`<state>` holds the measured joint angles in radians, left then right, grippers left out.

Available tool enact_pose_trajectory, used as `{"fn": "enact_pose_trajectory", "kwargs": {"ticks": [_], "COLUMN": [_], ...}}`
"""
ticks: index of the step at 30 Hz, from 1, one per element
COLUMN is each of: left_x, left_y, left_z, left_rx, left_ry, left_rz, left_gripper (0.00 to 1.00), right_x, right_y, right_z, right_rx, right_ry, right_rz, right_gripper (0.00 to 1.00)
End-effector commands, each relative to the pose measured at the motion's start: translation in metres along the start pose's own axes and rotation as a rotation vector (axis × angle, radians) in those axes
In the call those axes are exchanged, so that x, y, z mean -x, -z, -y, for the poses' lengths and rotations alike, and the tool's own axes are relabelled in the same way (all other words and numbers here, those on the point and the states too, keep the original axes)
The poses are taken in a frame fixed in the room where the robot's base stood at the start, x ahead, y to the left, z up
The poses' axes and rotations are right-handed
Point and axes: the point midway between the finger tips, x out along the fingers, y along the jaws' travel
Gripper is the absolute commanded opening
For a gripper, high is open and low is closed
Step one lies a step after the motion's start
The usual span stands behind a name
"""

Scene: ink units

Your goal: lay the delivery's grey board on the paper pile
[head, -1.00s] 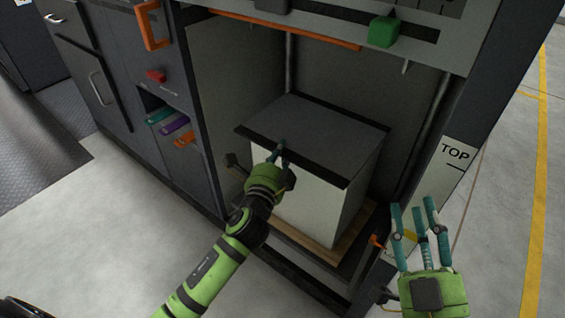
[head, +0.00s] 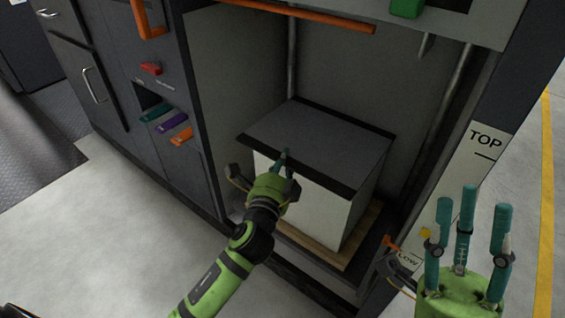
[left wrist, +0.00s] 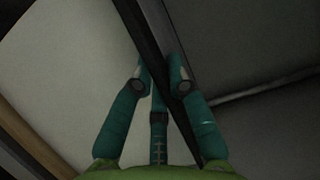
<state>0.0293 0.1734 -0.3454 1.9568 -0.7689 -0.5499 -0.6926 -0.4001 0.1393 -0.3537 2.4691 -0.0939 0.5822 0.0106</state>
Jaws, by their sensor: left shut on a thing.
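The grey board (head: 325,142), with dark strips along its front and back edges, lies flat over the white paper pile (head: 312,205) in the machine's open bay. My left gripper (head: 285,156) is shut on the board's front edge near its middle. The left wrist view shows the fingers (left wrist: 160,75) on both sides of the dark edge strip (left wrist: 152,30), with the pale pile side at left and the grey top at right. Whether any gap lies between board and pile, I cannot tell. My right gripper (head: 468,210) is open and empty at lower right, outside the bay.
The pile stands on a wooden pallet (head: 307,246). Bay walls stand close behind and left, with an orange bar (head: 300,18) above. A post labelled TOP (head: 484,145) borders the right. Coloured handles (head: 172,122) stick out at left. Floor in front is clear.

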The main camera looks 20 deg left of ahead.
Motion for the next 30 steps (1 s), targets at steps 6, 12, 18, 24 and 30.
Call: {"fn": "enact_pose_trajectory", "kwargs": {"ticks": [6,12,18,24,30], "left_x": [0.0,0.0,0.0,0.011,0.051], "left_y": [0.0,0.0,0.0,0.0,0.0], "left_z": [-0.001,-0.002,-0.002,0.001,0.001], "left_rx": [0.001,0.0,0.0,0.001,0.002], "left_ry": [0.001,0.0,0.0,-0.001,-0.004], "left_rz": [0.0,0.0,0.0,-0.001,-0.001], "left_gripper": [0.0,0.26,0.26,0.26,0.26], "right_x": [0.001,0.001,0.001,-0.004,-0.009], "right_y": [0.0,0.001,0.001,0.0,-0.003], "right_z": [0.0,-0.001,-0.001,-0.001,0.003], "right_rx": [0.0,0.0,0.001,0.005,0.002], "right_ry": [-0.001,-0.004,-0.003,0.001,0.006], "right_rz": [-0.002,-0.01,-0.01,0.007,0.054], "right_gripper": [0.4,0.4,0.4,0.4,0.4]}}
